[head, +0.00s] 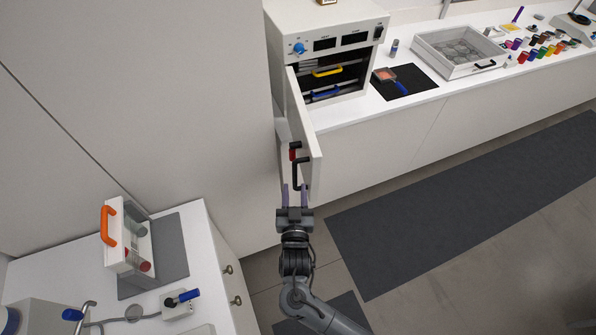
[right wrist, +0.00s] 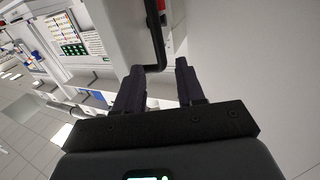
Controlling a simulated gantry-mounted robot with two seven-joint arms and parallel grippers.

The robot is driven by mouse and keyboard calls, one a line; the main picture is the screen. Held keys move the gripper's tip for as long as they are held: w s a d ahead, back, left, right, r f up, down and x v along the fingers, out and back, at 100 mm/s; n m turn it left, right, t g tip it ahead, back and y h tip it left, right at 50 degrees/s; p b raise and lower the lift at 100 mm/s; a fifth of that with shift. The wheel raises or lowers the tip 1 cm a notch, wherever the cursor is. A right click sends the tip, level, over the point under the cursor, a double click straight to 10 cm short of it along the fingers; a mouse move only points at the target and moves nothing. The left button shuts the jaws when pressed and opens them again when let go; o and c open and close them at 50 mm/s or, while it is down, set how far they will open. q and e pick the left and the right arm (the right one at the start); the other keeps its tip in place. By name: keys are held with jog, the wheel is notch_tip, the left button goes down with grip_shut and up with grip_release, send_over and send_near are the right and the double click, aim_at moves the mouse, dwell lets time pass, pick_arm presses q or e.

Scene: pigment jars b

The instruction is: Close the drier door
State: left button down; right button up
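The white drier (head: 330,50) stands on the back counter, with its door (head: 304,128) swung wide open towards me. Inside are racks with a yellow handle (head: 327,72) and a blue handle (head: 326,93). A black bar handle (head: 296,174) with a red part (head: 292,154) is on the door's free end. My right gripper (head: 294,189) is open just below the handle. In the right wrist view, the handle's end (right wrist: 155,67) lies at the gap between the open fingertips (right wrist: 158,78); I cannot tell whether they touch. My left gripper is not in view.
A dark pad (head: 415,90) with a blue-handled tool, a white tray (head: 458,50) and several coloured jars (head: 540,45) are on the back counter. A case with an orange handle (head: 109,222) stands on the left bench. The floor at right, with a dark mat (head: 460,210), is clear.

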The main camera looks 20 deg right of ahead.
aim_at(295, 171)
jog(key=x, duration=0.8)
jog(key=shift+w+d+p, duration=0.15)
jog(key=shift+w+p, duration=0.1)
jog(key=shift+p, duration=0.05)
jog(key=shift+c, duration=0.4)
grip_shut()
